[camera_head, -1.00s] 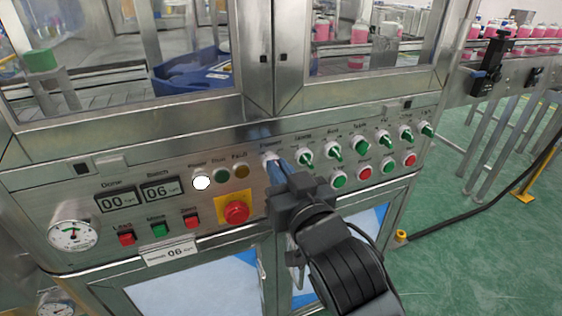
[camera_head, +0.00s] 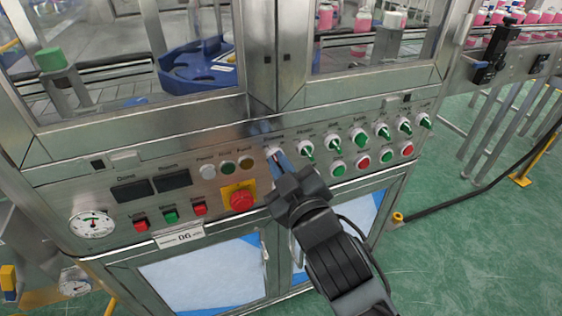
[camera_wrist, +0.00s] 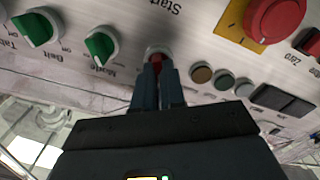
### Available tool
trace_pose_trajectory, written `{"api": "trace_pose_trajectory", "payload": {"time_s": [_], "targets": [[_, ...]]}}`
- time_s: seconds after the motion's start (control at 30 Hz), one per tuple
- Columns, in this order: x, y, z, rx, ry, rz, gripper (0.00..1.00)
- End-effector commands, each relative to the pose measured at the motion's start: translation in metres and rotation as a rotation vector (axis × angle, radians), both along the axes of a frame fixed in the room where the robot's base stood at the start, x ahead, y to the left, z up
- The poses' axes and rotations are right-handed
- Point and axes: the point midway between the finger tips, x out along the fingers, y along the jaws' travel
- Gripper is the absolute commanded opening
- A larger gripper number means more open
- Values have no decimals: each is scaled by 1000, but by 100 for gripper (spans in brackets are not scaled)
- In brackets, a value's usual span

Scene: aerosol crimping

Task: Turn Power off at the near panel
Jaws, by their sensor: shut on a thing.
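The near panel (camera_head: 110,222) is a steel control front below the machine's glazed windows. My gripper (camera_head: 277,160) reaches it from the lower right. In the wrist view my gripper (camera_wrist: 157,72) has its two fingers shut on a red knob on a pale round base (camera_wrist: 158,52), at the left end of the selector row. The fingers hide most of this power knob, so its exact angle is hard to read. The power lamp (camera_head: 208,171) is dull grey, and the two count displays (camera_head: 131,190) (camera_head: 173,180) are dark.
Green selector knobs (camera_head: 306,149) continue to the right, with green and red push buttons (camera_head: 363,162) below. A red emergency stop on a yellow plate (camera_head: 241,199) sits left of my gripper. A hose (camera_head: 455,210) lies on the green floor at right.

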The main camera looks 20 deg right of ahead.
Motion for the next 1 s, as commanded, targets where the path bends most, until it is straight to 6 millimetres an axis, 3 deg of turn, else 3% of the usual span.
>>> {"api": "trace_pose_trajectory", "payload": {"time_s": [0.4, 0.43, 0.67, 1.0], "targets": [[0, 1, 1, -8, -3, 1, 0], [0, 1, 1, -8, -3, 1, 13], [0, 0, 0, -7, -2, 1, 35], [-6, 0, -1, -7, 0, 0, 35]]}}
